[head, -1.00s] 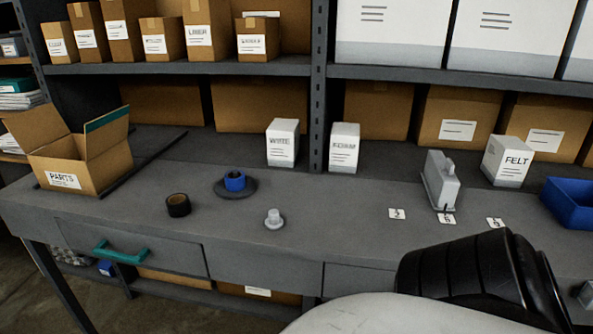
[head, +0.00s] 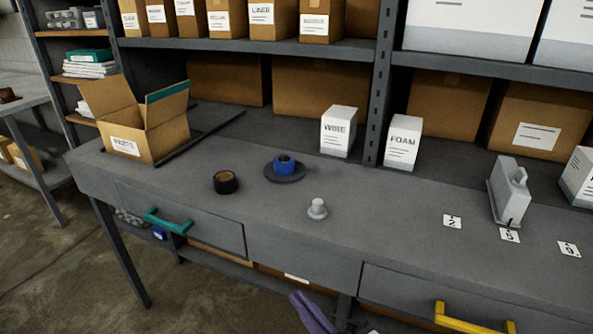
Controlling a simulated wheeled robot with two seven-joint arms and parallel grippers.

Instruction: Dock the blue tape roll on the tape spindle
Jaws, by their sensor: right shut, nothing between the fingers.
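The blue tape roll (head: 284,163) sits on a dark round disc (head: 284,177) on the workbench. A small pale grey peg on a round base (head: 317,208), which looks like the tape spindle, stands bare to the right of and nearer than the roll, apart from it. My right gripper (head: 308,305) shows only as a purple part at the bottom edge, low in front of the bench; it is shut and empty, well away from the roll. My left gripper is out of view.
A black tape roll (head: 225,182) lies left of the disc. An open parts box (head: 137,140) stands at the bench's left end. WIRE (head: 338,131) and FOAM (head: 403,142) boxes stand behind. A grey holder (head: 509,190) and number cards are right. Teal (head: 168,221) and yellow (head: 470,320) handles jut from drawers.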

